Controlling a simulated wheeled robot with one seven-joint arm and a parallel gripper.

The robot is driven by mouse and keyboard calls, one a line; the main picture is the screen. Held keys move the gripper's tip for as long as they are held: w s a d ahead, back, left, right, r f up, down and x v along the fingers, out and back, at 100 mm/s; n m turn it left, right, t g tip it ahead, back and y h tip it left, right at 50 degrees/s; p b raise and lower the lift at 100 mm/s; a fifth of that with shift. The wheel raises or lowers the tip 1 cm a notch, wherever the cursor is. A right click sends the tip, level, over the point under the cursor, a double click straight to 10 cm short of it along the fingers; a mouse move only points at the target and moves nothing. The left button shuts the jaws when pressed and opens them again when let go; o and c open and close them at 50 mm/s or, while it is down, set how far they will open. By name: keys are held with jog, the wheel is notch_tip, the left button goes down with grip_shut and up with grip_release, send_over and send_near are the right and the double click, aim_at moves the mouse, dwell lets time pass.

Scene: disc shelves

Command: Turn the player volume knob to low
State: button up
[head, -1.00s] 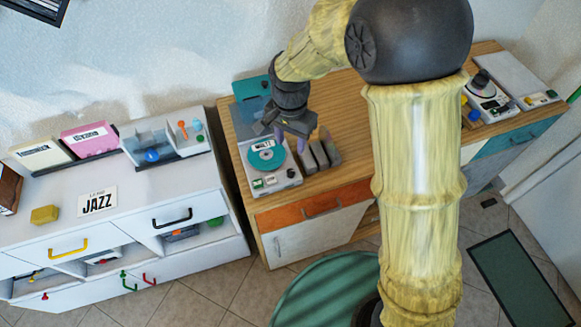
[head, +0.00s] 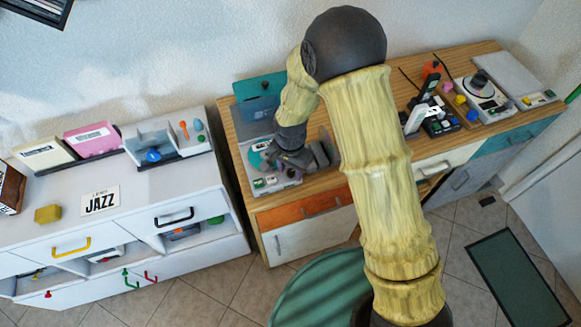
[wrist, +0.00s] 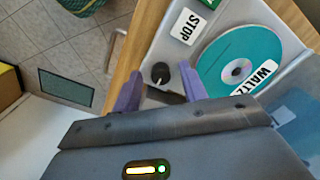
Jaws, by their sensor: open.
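The player (head: 282,186) is a light box on the wooden cabinet, with a teal disc partly covered by my gripper in the head view. In the wrist view, the teal disc (wrist: 225,55) carries a WALTZ label, and the black volume knob (wrist: 160,71) sits on the player's pale top near the STOP label (wrist: 188,26). My gripper (wrist: 158,79) is open, its two purple fingers apart. The knob appears in the gap between the fingertips; I cannot tell how far above it they are. The knob is hidden in the head view.
Grey holders (head: 322,152) stand right of the player. A teal case (head: 258,92) is behind it. The white shelf unit (head: 140,190) is at left, with a JAZZ sign (head: 100,201). More devices (head: 488,100) stand at the cabinet's right end.

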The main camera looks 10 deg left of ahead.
jog(key=shift+c, duration=0.4)
grip_shut()
